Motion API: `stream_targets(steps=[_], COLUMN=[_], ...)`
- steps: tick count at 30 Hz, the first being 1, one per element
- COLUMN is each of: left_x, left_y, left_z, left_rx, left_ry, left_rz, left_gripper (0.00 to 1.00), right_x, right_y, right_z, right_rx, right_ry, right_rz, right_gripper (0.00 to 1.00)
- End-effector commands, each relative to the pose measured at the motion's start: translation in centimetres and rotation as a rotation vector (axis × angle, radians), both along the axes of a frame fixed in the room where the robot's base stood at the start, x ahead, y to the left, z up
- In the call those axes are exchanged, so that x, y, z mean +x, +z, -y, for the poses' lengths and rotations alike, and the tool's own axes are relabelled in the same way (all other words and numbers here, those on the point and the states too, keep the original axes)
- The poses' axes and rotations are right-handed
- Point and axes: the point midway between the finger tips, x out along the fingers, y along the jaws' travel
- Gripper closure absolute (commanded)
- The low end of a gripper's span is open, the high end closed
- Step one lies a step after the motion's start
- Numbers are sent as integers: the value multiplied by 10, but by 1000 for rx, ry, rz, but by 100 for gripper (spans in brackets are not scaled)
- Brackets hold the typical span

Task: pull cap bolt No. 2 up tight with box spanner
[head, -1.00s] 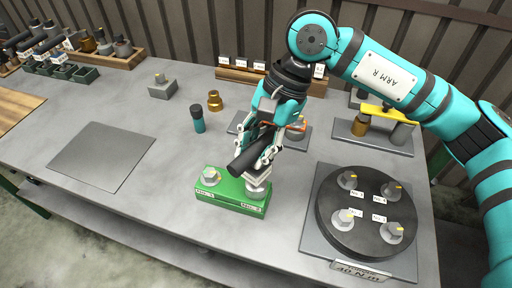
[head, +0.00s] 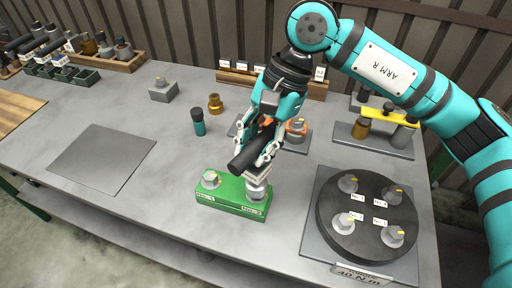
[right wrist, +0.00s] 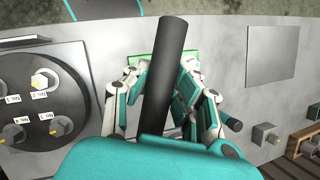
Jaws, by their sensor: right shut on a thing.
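The green block (head: 228,197) stands on the bench with two labelled positions. My right gripper (head: 262,150) is shut on the box spanner's black handle (head: 243,160), above the block's right end. The handle also shows in the right wrist view (right wrist: 172,55), between the fingers. A grey round part (head: 257,191) is at the block's right end, under the gripper. Gripper and spanner hide most of what is there, so I cannot tell how the spanner sits on cap bolt No. 2. My left gripper is out of view.
A black round plate (head: 366,218) with several bolts and a 40 N m sign stands at the right. A teal and black tool (head: 198,121) and a brass part (head: 215,103) stand behind the block. A grey mat (head: 102,155) lies left, with clear bench around it.

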Motion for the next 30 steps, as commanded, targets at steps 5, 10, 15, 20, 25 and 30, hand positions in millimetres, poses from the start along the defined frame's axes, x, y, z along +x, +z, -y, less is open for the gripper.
stream_targets(steps=[5,10,15,20,25,30], left_x=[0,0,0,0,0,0], left_y=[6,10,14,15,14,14], left_z=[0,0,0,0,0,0], left_rx=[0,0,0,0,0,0], left_ry=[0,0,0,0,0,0], left_rz=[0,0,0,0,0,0], left_gripper=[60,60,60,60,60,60], right_x=[0,0,0,0,0,0], right_y=[13,23,32,35,35,35], right_z=[0,0,0,0,0,0], right_rx=[2,3,3,2,2,2], right_ry=[0,1,1,1,0,0], right_rz=[1,2,2,2,1,1], right_gripper=[100,100,100,100,100,100])
